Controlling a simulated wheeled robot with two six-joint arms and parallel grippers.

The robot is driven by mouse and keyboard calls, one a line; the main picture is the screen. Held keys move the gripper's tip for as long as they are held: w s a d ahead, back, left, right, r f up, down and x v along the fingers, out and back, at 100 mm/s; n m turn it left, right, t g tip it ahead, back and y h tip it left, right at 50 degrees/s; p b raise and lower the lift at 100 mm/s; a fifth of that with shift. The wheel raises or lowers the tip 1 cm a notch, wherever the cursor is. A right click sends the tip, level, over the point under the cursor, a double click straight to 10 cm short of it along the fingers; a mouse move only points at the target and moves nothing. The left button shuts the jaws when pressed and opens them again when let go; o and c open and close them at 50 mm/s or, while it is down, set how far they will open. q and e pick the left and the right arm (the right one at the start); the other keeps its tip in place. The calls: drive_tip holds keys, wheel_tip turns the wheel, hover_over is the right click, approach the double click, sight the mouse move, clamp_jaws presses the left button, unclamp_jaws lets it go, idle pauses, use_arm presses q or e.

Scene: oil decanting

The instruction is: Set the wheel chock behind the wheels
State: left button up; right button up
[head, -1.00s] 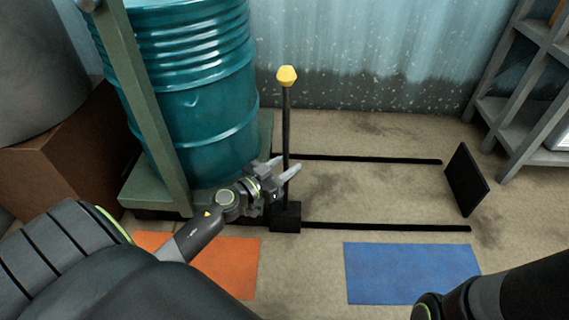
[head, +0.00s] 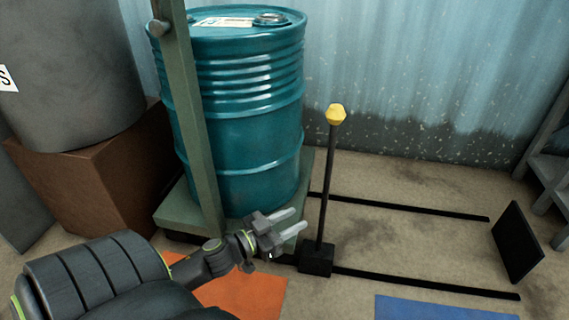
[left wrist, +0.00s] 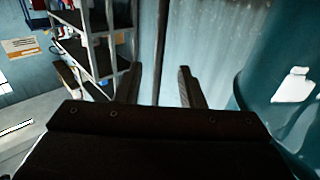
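The wheel chock (head: 317,259) is a black block on the floor. A thin dark upright handle with a yellow knob (head: 336,114) rises from it. It stands at the front right corner of the green drum cart (head: 178,212), which bears a teal drum (head: 250,110). The cart's wheels are hardly visible in the shadow under its deck. My left gripper (head: 296,222) is just left of the handle, with its fingers apart and pointing right. My right gripper is out of view.
Two black rails (head: 430,283) run right along the floor to a black upright stop plate (head: 517,242). Orange (head: 250,295) and blue (head: 440,308) floor mats lie in front. A grey shelf (head: 552,170) stands at the right. The floor between the rails is clear.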

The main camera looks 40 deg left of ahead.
use_arm(q)
drive_tip(key=shift+b+v, duration=0.35)
drive_tip(key=shift+v, duration=0.45)
